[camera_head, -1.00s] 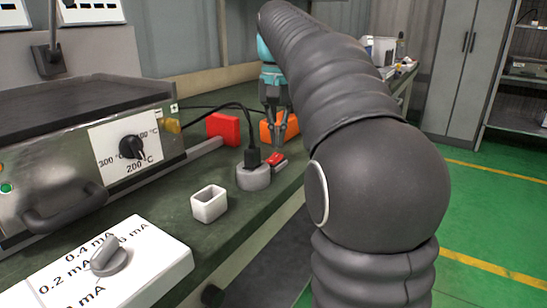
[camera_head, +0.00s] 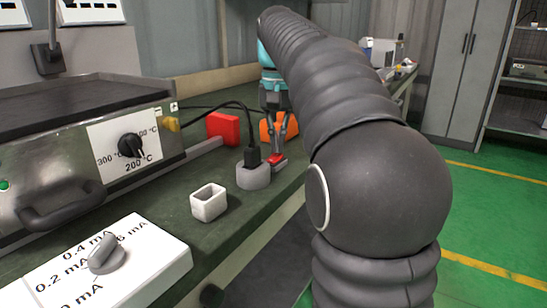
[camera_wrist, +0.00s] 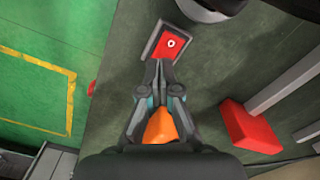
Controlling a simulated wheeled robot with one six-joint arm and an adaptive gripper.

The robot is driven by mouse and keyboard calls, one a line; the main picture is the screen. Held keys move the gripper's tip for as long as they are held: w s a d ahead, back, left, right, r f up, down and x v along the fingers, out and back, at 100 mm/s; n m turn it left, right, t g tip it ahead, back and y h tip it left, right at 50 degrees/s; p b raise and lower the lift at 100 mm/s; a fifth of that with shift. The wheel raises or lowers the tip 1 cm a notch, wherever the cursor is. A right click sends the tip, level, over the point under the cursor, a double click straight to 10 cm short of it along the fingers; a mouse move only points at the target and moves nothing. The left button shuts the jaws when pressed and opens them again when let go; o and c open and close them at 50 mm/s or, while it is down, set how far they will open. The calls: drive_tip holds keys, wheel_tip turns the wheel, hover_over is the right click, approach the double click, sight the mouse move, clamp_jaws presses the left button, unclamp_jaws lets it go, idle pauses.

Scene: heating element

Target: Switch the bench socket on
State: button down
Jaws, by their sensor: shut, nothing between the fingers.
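The bench socket (camera_head: 253,177) is a grey round body with a black plug (camera_head: 252,157) standing in it. Beside it is a small switch with a red rocker in a grey frame; in the wrist view the rocker (camera_wrist: 170,43) shows a white mark. My gripper (camera_head: 277,156) is shut and empty, pointing down over the switch. In the wrist view my gripper's fingertips (camera_wrist: 160,64) are at the near edge of the switch frame and overlap it. Whether they touch it, I cannot tell.
A white open box (camera_head: 208,202) and a white dial unit (camera_head: 120,262) are nearer. A hotplate (camera_head: 90,150) is at left. The bench edge runs close by on the right.

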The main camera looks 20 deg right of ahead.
sight(277, 154)
drive_tip(key=shift+f+b, duration=0.3)
drive_tip(key=shift+f, duration=0.25)
idle(0.4)
wheel_tip(277, 154, up, 5)
drive_tip(key=p, duration=0.4)
drive_tip(key=shift+p, duration=0.4)
drive_tip(key=shift+r, duration=1)
drive_tip(key=shift+s, duration=0.1)
